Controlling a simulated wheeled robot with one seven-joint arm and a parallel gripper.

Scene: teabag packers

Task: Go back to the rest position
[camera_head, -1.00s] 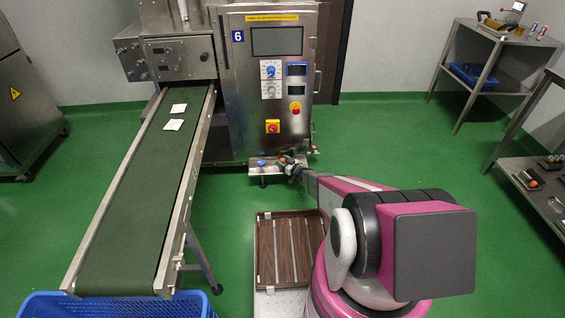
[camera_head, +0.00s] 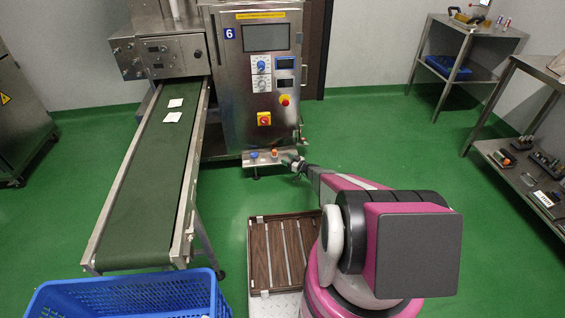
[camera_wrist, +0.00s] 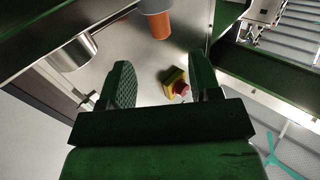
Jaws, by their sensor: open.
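My gripper (camera_head: 291,161) is at the right end of the small steel shelf (camera_head: 262,160) on the machine's front. In the wrist view my gripper (camera_wrist: 161,78) has its two green ribbed fingers apart, with nothing held between them. Beyond the fingers, a red button on a yellow base (camera_wrist: 170,76) shows near the right finger. An orange-tipped grey cylinder (camera_wrist: 160,26) is at the top of that view, apart from the fingers. In the head view the shelf carries a blue button (camera_head: 254,155) and an orange button (camera_head: 275,151).
A blue crate (camera_head: 70,297) is at the lower left. Steel tables (camera_head: 468,28) stand at the right.

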